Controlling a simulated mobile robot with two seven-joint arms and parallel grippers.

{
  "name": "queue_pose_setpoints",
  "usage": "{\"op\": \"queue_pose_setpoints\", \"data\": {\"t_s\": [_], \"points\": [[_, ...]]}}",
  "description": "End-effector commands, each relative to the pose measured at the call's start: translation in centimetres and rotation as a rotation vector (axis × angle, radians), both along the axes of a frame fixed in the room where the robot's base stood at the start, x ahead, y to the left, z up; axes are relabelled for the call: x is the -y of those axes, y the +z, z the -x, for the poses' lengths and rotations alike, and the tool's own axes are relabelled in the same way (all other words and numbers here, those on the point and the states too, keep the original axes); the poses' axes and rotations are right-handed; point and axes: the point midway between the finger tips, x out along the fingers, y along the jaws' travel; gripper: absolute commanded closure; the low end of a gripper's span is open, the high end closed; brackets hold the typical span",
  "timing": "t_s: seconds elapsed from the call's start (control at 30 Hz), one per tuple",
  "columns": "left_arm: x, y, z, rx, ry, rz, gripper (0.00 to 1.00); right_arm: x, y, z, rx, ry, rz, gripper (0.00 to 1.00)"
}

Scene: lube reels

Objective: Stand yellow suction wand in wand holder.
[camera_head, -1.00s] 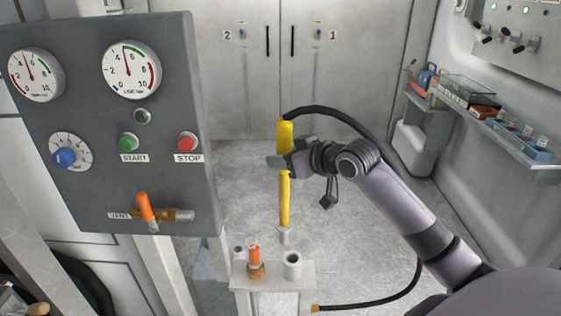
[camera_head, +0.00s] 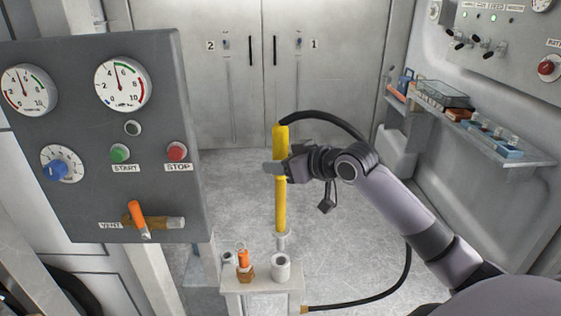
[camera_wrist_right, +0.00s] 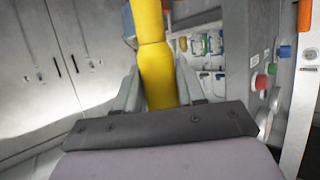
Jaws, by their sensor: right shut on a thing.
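The yellow suction wand (camera_head: 281,205) is upright in my right gripper (camera_head: 279,168), which is shut on its upper part. A black hose leaves the wand's top and loops to the right. The wand's pale lower end (camera_head: 282,240) is above and slightly behind a white open tube (camera_head: 281,267) on a small stand, which looks like the wand holder. Whether the tip touches the tube cannot be told. In the right wrist view the yellow wand (camera_wrist_right: 157,70) runs between the fingers. My left gripper is not in view.
An orange-handled valve (camera_head: 244,262) stands on the stand (camera_head: 262,285) left of the tube. The grey gauge panel (camera_head: 100,140) fills the left side. A shelf with boxes (camera_head: 490,135) is along the right wall. The floor behind the stand is clear.

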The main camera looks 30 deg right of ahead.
Motion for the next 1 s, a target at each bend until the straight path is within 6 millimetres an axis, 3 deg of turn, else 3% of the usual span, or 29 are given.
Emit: {"op": "queue_pose_setpoints", "data": {"t_s": [0.07,1.0], "points": [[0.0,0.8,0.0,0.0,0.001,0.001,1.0,0.0,0.4,0.0,0.001,-0.001,0.001,1.0],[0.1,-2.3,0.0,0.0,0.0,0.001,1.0,0.0,-6.7,0.0,0.001,0.0,0.0,1.0]]}}
